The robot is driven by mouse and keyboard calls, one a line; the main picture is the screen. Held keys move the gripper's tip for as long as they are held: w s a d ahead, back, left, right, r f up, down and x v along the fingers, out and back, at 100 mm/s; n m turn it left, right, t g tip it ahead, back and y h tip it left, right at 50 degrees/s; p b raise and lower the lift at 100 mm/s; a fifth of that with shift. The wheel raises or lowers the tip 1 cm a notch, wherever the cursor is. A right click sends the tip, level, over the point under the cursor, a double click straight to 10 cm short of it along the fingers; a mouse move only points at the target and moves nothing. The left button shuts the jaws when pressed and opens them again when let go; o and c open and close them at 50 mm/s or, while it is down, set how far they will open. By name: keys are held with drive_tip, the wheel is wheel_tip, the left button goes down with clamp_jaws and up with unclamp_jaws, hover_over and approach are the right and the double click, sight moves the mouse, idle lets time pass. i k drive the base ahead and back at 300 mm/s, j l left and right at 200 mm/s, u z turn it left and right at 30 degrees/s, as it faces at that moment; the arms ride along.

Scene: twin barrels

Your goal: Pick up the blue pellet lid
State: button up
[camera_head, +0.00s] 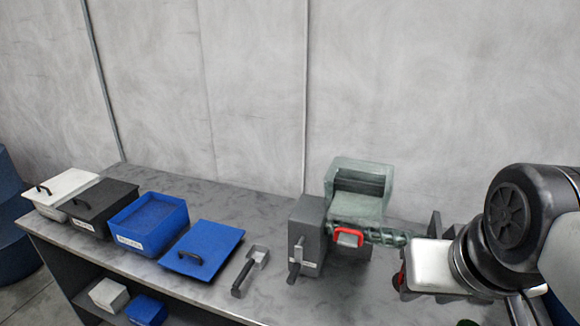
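My arm comes in from the right edge, far from the lid. My gripper is at the far right, and its fingers cannot be made out, so I cannot tell if it is open or shut.
A white-lidded box (62,190) and a dark-lidded box (98,203) stand left of the blue box. A scoop (250,270) lies right of the lid. A grey machine (306,235) with a green hopper (357,188) stands between lid and arm. Small boxes sit below on a shelf.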

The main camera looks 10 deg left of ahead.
sight(201, 253)
drive_tip(key=j+z, duration=0.1)
drive_tip(key=j, duration=0.4)
drive_tip(key=j+z, duration=0.15)
drive_tip(key=j, duration=0.4)
drive_tip(key=j+z, duration=0.1)
drive_tip(key=j, duration=0.4)
drive_tip(key=j+z, duration=0.15)
drive_tip(key=j, duration=0.4)
drive_tip(key=j+z, duration=0.1)
drive_tip(key=j, duration=0.4)
drive_tip(key=k+j+z, duration=0.15)
drive_tip(key=j, duration=0.4)
drive_tip(key=j+z, duration=0.1)
drive_tip(key=j, duration=0.4)
drive_tip(key=k+j+z, duration=0.1)
drive_tip(key=j, duration=0.4)
